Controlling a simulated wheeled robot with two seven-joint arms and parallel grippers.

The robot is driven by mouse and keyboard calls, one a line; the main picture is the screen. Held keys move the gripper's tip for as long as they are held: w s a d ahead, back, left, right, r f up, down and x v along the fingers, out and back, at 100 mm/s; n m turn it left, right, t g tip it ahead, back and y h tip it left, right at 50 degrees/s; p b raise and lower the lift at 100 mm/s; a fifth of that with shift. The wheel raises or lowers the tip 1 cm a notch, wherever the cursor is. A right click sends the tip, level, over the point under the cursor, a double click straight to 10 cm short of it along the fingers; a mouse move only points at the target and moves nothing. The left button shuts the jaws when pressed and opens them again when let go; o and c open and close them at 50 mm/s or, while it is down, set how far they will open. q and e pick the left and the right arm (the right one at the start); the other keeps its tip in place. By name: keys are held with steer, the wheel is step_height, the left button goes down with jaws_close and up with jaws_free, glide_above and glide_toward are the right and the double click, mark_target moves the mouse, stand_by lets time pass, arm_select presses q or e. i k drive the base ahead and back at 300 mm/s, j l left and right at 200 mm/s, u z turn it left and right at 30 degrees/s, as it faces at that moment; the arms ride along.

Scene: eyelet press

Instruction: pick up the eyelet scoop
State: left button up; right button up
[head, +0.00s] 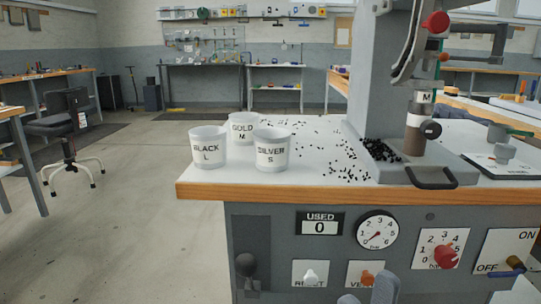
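I cannot make out an eyelet scoop for certain in the head view. Three white cups stand at the left of the bench top: BLACK L (208,150), GOLD M (241,129) and SILVER S (271,151). Small black eyelets (345,172) lie scattered on the white top, with a denser heap (380,150) beside the press base. Two rounded grey-blue parts, probably my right gripper (367,294), show at the bottom edge in front of the bench. Most of it is cut off, so its opening is unclear. My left gripper is not in view.
The press (375,80) rises at the right, with a black handle (431,178) at its base. The wood-edged bench (300,193) has a front panel with a gauge (377,230), a red dial (446,256) and a black knob (245,264).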

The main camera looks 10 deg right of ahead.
mark_target(497, 133)
steer(key=z, duration=1.65)
